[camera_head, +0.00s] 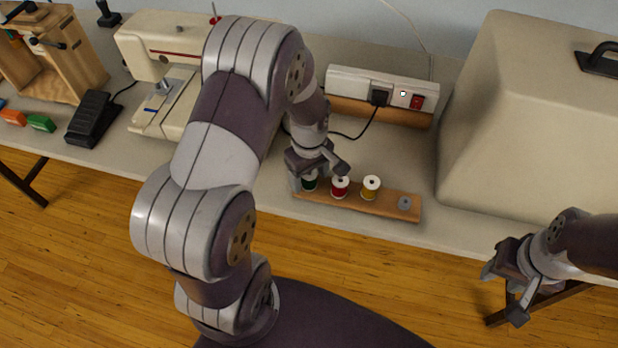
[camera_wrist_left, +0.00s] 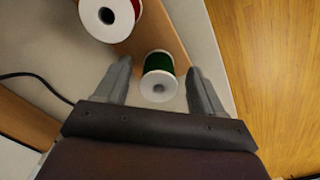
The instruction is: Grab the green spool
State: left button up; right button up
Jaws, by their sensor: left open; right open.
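The green spool (camera_head: 310,182) stands at the left end of a wooden spool rack (camera_head: 390,207), partly hidden by my left gripper in the head view. In the left wrist view the green spool (camera_wrist_left: 159,72), with its white flange, lies between the two open fingers of my left gripper (camera_wrist_left: 160,80). Gaps show on both sides of it, so the fingers look apart from it. My left gripper (camera_head: 315,178) is over the rack's left end in the head view. My right gripper (camera_head: 503,290) is open and empty off the table's front edge, at the lower right.
A red spool (camera_head: 340,187) stands right beside the green one, then a yellow spool (camera_head: 371,187) and a bare peg (camera_head: 404,202). A power strip (camera_head: 380,92) with a black cable is behind. A sewing machine (camera_head: 160,50) is left, a large beige case (camera_head: 530,120) right.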

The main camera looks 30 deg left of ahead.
pick_arm(q)
jog(key=shift+w+f, duration=0.1)
jog(key=shift+f, duration=0.15)
jog(key=shift+r, duration=0.1)
jog(key=c, duration=1.1)
